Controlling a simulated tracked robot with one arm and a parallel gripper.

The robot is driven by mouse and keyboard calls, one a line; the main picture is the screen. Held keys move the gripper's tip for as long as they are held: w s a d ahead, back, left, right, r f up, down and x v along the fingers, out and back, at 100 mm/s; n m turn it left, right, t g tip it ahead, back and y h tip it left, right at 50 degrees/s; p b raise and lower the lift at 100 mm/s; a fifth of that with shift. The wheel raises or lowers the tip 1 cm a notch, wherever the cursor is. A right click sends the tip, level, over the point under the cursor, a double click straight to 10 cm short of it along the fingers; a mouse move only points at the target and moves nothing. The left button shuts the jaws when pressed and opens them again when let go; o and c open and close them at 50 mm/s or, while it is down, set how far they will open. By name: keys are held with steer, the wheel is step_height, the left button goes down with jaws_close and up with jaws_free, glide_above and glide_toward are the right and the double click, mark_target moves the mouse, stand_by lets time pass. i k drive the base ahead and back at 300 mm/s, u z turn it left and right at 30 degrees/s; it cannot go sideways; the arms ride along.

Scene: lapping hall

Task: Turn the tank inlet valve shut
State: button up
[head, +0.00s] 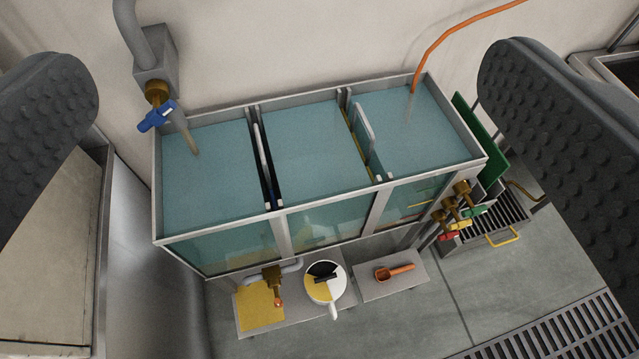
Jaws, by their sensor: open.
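The tank (225,213) stands against the wall, with several water-filled compartments. At its upper left, a brass valve body (157,92) with a blue handle (157,117) hangs under a grey box and pipe. I take this for the tank inlet valve. The handle lies slantwise in the picture, and a thin spout (190,141) runs from it down to the water in the left compartment. I cannot tell whether water flows. My gripper (288,85) is open and empty, its two dark studded fingers wide apart at the left and right. The valve lies between them, nearer the left finger, apart from both.
More brass valves with red (455,231) and green (474,211) handles are at the tank's right end. An orange-tipped valve (277,301), a white jug (318,290) and an orange scoop (394,272) are in front. An orange hose (434,52) enters the right compartment. A floor grate (560,330) is lower right.

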mark_target(158, 116)
steer(key=k, duration=1.3)
steer(key=z, duration=0.45)
steer(key=i, duration=2)
steer(key=u, duration=0.45)
